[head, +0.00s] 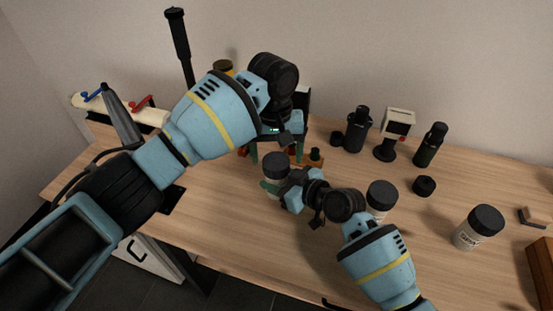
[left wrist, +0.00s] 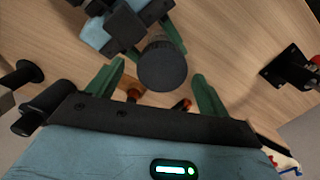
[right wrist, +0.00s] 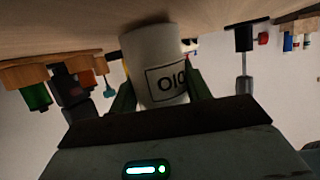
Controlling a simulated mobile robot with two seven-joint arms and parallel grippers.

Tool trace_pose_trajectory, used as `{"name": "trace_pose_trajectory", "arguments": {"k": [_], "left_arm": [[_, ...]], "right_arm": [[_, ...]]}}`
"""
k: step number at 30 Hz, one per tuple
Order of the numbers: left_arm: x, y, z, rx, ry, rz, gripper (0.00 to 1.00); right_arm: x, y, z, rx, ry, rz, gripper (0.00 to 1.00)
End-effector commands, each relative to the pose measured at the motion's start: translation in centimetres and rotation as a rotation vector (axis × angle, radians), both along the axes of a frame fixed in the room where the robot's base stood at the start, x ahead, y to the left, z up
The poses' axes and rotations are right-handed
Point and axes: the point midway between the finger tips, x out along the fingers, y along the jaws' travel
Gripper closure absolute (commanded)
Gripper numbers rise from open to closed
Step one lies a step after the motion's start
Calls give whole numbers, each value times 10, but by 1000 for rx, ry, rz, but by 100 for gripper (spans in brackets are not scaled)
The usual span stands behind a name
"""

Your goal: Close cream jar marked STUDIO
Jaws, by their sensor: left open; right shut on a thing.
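A white jar (right wrist: 156,62) with part of a dark label, letters ending in "IO", stands between the green fingers of my right gripper (head: 272,186), which is shut on its body. Its round black lid (head: 276,161) shows on top in the head view and end-on in the left wrist view (left wrist: 162,66). I cannot tell how tightly the lid sits. My left gripper (head: 276,151) is open and points down over the jar. In the left wrist view its green fingers stand apart on either side of the lid, with gaps.
Another black-lidded jar (head: 381,196) stands right of my right gripper, and a labelled one (head: 474,229) farther right. A loose black disc (head: 424,186), black bottles (head: 358,130) and a small display stand (head: 397,125) are behind. A brown box (head: 541,268) is at the right edge.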

Motion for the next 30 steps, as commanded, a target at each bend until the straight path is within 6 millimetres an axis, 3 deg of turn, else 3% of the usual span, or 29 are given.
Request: {"name": "trace_pose_trajectory", "arguments": {"k": [4,17,30], "left_arm": [[1,1,13,1,-1,2,20],[1,2,17,3,-1,22,25],[3,4,51,19,6,426,25]], "right_arm": [[0,0,1,0,-2,-1,100],[0,0,1,1,-2,-1,100],[0,0,1,1,-2,-1,100]]}}
